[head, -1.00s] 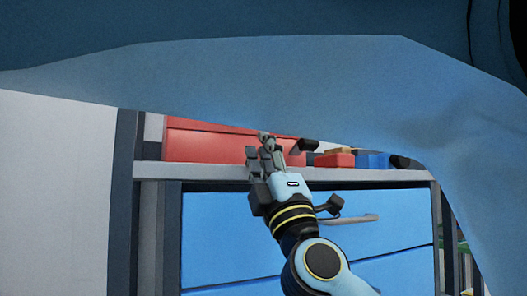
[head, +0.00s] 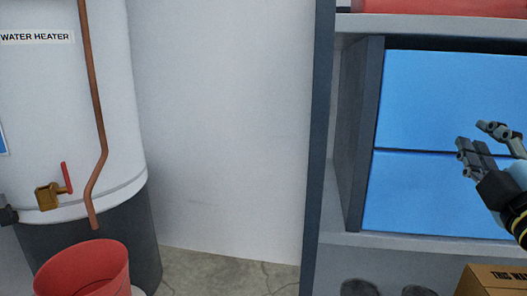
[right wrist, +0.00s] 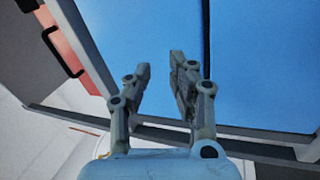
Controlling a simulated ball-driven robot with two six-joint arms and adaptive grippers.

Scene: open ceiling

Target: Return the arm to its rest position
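My right gripper (head: 472,136) is at the right edge of the head view, its arm coming in from the right. It is in front of the blue drawer fronts (head: 445,98) of a shelf unit. Its two grey fingers stand apart with nothing between them. In the right wrist view the same gripper (right wrist: 160,62) is open and empty, with a blue surface (right wrist: 255,60) beyond it. I cannot tell how far it is from that surface. My left gripper is not in view.
A white water heater (head: 50,120) with a copper pipe (head: 94,90) stands at the left. A red bucket (head: 85,272) is below it. A cardboard box (head: 472,285) is at the lower right. A bare white wall (head: 225,120) and some concrete floor (head: 215,265) show between heater and shelf.

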